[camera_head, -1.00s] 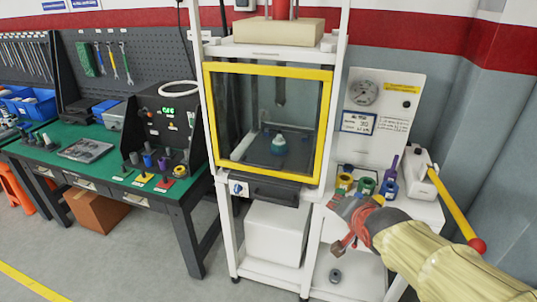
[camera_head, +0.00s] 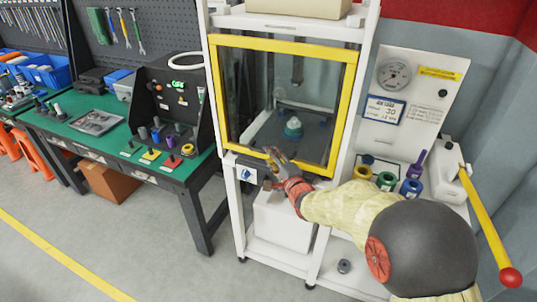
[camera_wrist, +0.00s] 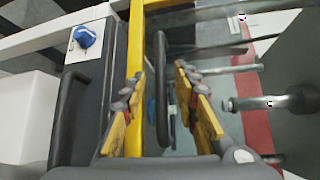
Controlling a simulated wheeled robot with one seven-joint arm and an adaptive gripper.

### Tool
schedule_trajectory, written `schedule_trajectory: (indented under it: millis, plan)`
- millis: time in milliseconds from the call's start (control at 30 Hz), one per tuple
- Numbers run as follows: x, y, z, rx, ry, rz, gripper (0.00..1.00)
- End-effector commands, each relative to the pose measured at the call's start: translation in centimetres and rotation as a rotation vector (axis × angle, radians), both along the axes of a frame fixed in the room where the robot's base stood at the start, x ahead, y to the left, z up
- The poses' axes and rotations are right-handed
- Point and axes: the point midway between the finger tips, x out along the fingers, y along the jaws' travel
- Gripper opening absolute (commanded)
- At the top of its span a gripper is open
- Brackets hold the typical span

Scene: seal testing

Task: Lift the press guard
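The press guard (camera_head: 214,95) is a clear pane in a yellow frame on the front of the white press, and it is down. In the wrist view my gripper (camera_wrist: 158,78) is open, with a finger on each side of a dark bar handle (camera_wrist: 163,105) next to the guard's yellow frame (camera_wrist: 136,40). A gap shows on the right side of the handle. Contact on the left side is unclear. A teal-topped part (camera_head: 293,127) stands behind the pane.
Below the guard are a dark drawer front with its own handle (camera_wrist: 68,115) and a blue knob (camera_head: 248,174). On the right are a gauge panel (camera_head: 420,90), colored ring pots (camera_head: 387,181) and a yellow lever (camera_head: 485,222). A green bench (camera_head: 70,120) stands left.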

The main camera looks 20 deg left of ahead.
Motion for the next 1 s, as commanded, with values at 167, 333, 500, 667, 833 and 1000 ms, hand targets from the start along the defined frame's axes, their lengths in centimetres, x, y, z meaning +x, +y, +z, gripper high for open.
schedule_trajectory:
  millis: [167, 333, 500, 667, 833, 1000]
  plan:
    - [1.8, 1.5, -0.5, -0.001, -0.001, -0.001, 0.30]
    - [2.5, 2.1, -0.5, -0.001, -0.001, -0.001, 0.30]
    - [2.5, 2.2, -0.4, -0.001, -0.001, -0.001, 0.30]
    - [2.5, 2.2, -0.4, -0.002, 0.000, -0.001, 0.26]
    - [2.5, 2.1, -0.5, -0.002, 0.000, -0.002, 0.16]
    - [2.5, 2.1, -0.5, -0.002, 0.000, -0.002, 0.07]
